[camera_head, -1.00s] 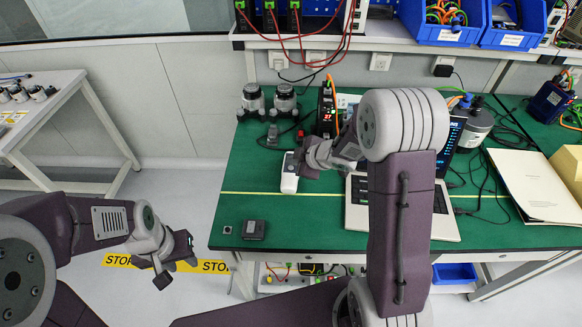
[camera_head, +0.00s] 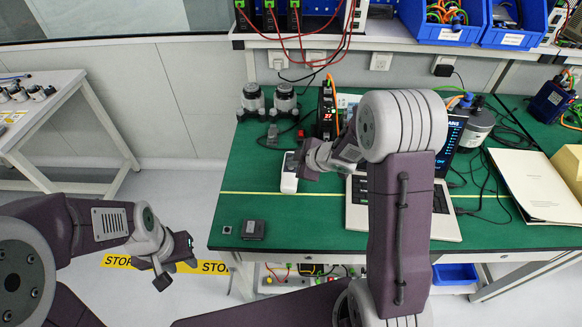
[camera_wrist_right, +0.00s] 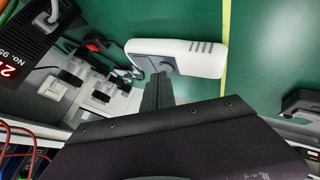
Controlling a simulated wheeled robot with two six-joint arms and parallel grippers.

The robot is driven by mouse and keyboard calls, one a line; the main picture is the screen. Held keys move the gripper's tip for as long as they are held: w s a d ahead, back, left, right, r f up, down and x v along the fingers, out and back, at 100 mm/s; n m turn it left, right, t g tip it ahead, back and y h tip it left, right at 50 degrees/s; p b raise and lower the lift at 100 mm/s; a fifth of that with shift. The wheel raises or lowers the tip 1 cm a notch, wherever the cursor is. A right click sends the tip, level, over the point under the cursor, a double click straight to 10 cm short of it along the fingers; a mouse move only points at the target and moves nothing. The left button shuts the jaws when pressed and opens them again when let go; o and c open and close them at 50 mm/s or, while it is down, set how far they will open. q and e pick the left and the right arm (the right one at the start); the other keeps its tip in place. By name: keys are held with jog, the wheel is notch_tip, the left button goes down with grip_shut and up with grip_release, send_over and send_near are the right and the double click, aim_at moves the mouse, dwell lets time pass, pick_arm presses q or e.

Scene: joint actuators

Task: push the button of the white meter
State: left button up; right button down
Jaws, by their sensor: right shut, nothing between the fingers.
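The white meter (camera_head: 289,183) lies on the green tabletop, left of the laptop. It also shows in the right wrist view (camera_wrist_right: 198,60), with a dark grey area at its left end. My right gripper (camera_head: 300,163) is shut and empty at the meter's far end. In the right wrist view, the shut fingertips (camera_wrist_right: 160,82) reach the meter's dark end. My left gripper (camera_head: 175,265) is open and empty, off the table's left side above the floor.
A laptop (camera_head: 420,222) stands right of the meter, partly behind my right arm. A black device with a red display (camera_head: 326,115) and two round actuators (camera_head: 268,101) stand farther back. A small dark box (camera_head: 253,230) lies near the front edge. The front-left tabletop is mostly clear.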

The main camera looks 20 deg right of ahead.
aim_at(293, 170)
jog(key=shift+f, duration=0.15)
jog(key=shift+r+p, duration=0.65)
notch_tip(293, 170, up, 6)
jog(key=p, duration=0.6)
